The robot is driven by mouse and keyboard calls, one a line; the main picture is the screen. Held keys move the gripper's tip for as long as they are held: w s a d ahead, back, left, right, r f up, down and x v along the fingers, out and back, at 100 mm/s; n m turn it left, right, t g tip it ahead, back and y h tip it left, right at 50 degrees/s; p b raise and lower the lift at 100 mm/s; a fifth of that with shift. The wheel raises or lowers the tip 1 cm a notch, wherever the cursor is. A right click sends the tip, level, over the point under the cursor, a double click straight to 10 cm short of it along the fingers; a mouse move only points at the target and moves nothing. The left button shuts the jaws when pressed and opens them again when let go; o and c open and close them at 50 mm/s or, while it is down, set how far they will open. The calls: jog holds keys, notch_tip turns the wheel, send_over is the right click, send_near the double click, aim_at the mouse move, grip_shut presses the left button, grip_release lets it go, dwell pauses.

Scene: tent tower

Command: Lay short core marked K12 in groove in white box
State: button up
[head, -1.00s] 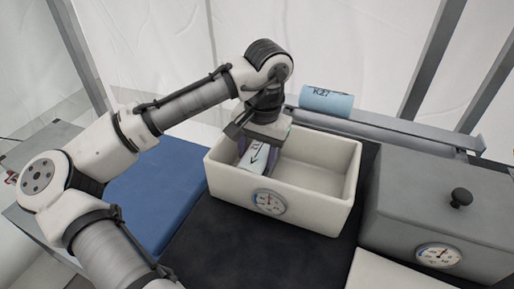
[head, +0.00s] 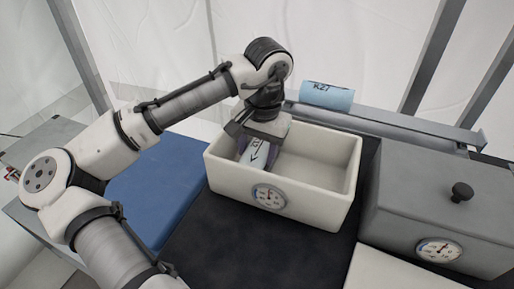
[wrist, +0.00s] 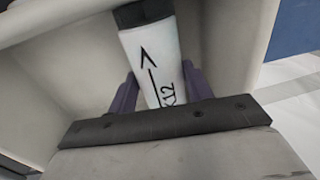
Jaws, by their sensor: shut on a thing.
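The short core marked K12 (wrist: 160,65) is a white cylinder with a black arrow and a dark end. My gripper (wrist: 160,92) is shut on it, one purple finger on each side. In the head view the core (head: 259,158) is inside the left part of the white box (head: 325,207), below my gripper (head: 257,150). The wrist view shows the box's pale walls close around the core. The groove cannot be made out, and I cannot tell whether the core touches the box floor.
A light blue core marked K27 (head: 327,96) lies on a grey rail (head: 400,128) behind the box. A grey box with a black-knobbed lid (head: 430,200) stands to the right. A blue pad (head: 155,195) lies to the left. The right part of the white box is empty.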

jog(key=shift+f, duration=0.2)
jog(key=o, duration=1.2)
jog(key=r, duration=0.9)
jog(key=d+r, duration=0.1)
jog(key=r, duration=0.3)
jog(key=shift+s+d+r, duration=0.1)
jog(key=shift+s+r, duration=0.15)
jog(key=shift+r, duration=0.15)
jog(key=shift+f, duration=0.1)
